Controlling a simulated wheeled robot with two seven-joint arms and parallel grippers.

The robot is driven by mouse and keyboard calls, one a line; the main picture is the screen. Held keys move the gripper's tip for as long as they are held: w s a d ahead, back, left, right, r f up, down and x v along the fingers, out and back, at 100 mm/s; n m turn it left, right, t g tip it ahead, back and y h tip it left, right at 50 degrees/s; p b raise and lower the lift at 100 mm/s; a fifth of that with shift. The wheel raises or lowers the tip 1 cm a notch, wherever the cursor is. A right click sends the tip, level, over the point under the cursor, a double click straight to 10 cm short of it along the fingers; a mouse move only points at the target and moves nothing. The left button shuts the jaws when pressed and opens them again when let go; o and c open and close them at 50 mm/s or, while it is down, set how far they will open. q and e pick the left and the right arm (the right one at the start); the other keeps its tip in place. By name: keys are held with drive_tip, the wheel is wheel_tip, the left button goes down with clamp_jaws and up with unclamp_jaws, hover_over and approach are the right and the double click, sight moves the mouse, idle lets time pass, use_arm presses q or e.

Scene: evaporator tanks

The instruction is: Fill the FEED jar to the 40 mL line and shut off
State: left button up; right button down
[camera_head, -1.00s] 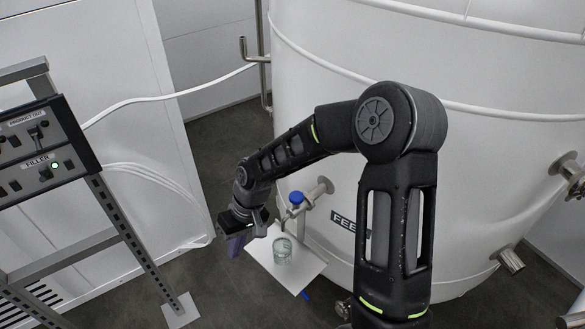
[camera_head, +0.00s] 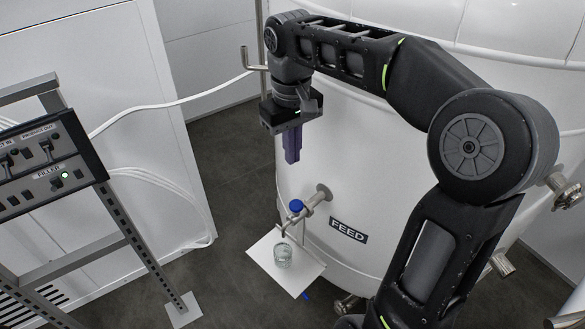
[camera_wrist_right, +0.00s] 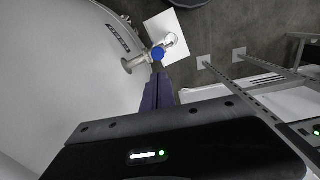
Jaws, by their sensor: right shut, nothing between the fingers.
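The FEED jar (camera_head: 284,254) is a small clear glass vessel standing on a white plate (camera_head: 298,282) below the tap of the tank. Its fill level is too small to read. The tap has a blue knob (camera_head: 296,206) and a thin spout above the jar; the knob also shows in the right wrist view (camera_wrist_right: 158,53). A dark FEED label (camera_head: 348,230) is on the tank to the right of the tap. My right gripper (camera_head: 292,156) is shut and empty, its purple fingers pointing down above the knob and apart from it. My left gripper is not in view.
The large white tank (camera_head: 400,150) fills the right side. A bent pipe (camera_head: 254,60) stands at its left. A rack with a switch panel (camera_head: 45,165) is at the left, its FILLER light green. White hoses (camera_head: 165,103) run behind. Grey floor lies between.

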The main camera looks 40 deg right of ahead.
drive_tip(key=b, duration=0.5)
approach(293, 203)
wheel_tip(293, 203, down, 7)
drive_tip(key=shift+r+p, duration=0.1)
drive_tip(key=shift+p, duration=0.4)
